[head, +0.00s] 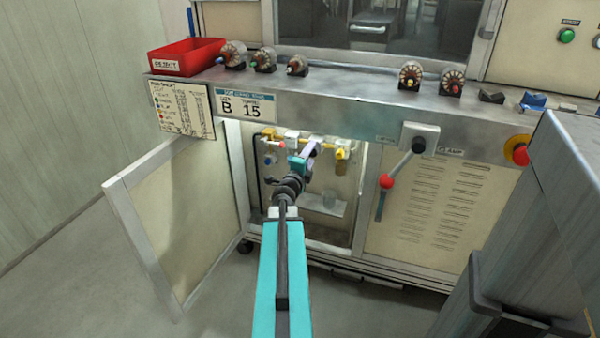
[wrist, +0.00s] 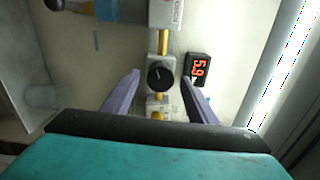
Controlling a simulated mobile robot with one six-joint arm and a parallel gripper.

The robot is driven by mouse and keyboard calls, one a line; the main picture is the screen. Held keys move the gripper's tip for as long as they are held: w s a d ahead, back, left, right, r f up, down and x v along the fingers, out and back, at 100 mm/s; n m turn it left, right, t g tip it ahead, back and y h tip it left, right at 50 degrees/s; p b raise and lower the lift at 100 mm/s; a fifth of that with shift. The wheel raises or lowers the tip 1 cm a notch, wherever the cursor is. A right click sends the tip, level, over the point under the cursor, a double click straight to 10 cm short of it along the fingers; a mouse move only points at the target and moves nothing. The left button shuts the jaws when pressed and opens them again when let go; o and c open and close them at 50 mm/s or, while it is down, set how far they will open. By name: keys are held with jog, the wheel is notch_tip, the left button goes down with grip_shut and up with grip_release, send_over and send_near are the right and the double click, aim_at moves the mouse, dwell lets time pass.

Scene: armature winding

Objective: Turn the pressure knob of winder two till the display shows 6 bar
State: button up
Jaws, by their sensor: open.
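In the wrist view the black round pressure knob (wrist: 160,77) sits on a grey regulator body, with a light pointer mark on its face. Beside it is a small black display (wrist: 198,69) with red digits, turned sideways, that seem to read 5.9. My gripper (wrist: 161,80) is open, its two purple fingers on either side of the knob with a visible gap at each side. I cannot tell how deep the fingertips reach. In the head view my gripper (head: 311,149) is inside the open cabinet, and my arm hides the knob.
The cabinet door (head: 170,220) stands open at the left. Yellow fittings (head: 342,153) and pipes flank my gripper. A red bin (head: 187,56) and several armatures stand on the ledge above.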

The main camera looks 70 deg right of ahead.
jog(key=a+p, duration=0.1)
jog(key=a, duration=0.1)
jog(key=a+p, duration=0.1)
jog(key=a, duration=0.1)
jog(key=shift+s+a+r+p, duration=0.15)
jog(key=shift+s+a+p, duration=0.05)
jog(key=shift+a+p, duration=0.15)
jog(key=a+p, duration=0.2)
jog(key=p, duration=0.5)
jog(key=shift+a, duration=0.15)
jog(key=a+p, duration=0.2)
jog(key=p, duration=0.2)
jog(key=a+p, duration=0.3)
jog(key=p, duration=0.1)
jog(key=shift+s+a, duration=0.2)
jog(key=shift+a, duration=0.05)
dwell(0.4)
dwell(0.5)
